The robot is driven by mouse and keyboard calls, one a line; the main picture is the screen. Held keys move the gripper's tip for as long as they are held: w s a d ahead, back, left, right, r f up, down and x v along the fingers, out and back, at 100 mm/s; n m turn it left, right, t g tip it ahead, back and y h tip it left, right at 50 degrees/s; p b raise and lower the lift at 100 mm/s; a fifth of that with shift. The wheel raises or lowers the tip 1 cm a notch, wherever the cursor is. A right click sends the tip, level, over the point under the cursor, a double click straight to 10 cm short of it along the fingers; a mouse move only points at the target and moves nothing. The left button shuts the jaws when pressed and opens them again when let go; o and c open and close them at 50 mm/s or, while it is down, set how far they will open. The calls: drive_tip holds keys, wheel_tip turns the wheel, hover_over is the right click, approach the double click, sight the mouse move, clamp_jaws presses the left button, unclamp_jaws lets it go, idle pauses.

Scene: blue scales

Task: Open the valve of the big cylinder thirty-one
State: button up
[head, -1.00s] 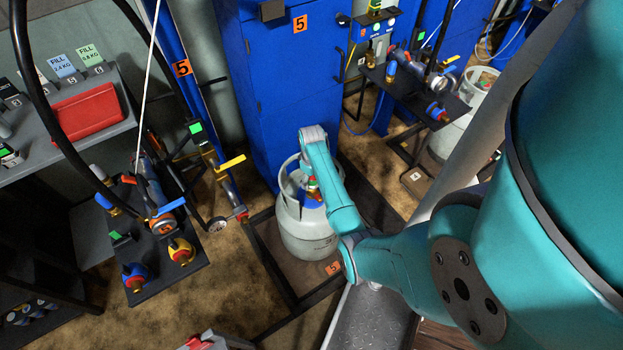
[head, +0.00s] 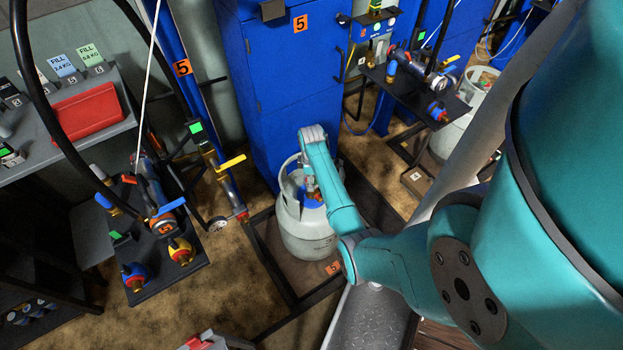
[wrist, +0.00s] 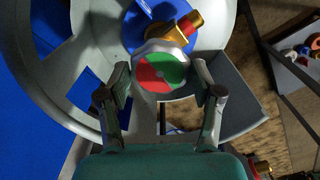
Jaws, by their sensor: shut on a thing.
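A big grey-white cylinder (head: 304,235) stands on the floor frame in front of the blue cabinet, with a collar around its top. In the wrist view, its valve knob (wrist: 160,72) has a red and green top and a pale ribbed rim. A brass valve body with a red end (wrist: 187,29) sticks out beside it, over a blue disc (wrist: 150,22). My gripper (wrist: 161,78) is shut on the knob, one finger on each side, inside the collar (wrist: 45,85). In the head view, my arm hides most of the gripper. No number thirty-one is readable.
The blue cabinet (head: 290,90) marked 5 stands close behind the cylinder. A dark bench (head: 190,262) with valves and hoses is at left, beside a grey desk with a red box (head: 88,112). Another cylinder (head: 455,135) stands at right. Brown floor lies between.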

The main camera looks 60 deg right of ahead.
idle(0.3)
drive_tip(key=o, duration=1.1)
drive_tip(key=shift+o, duration=0.2)
wheel_tip(320, 180, up, 12)
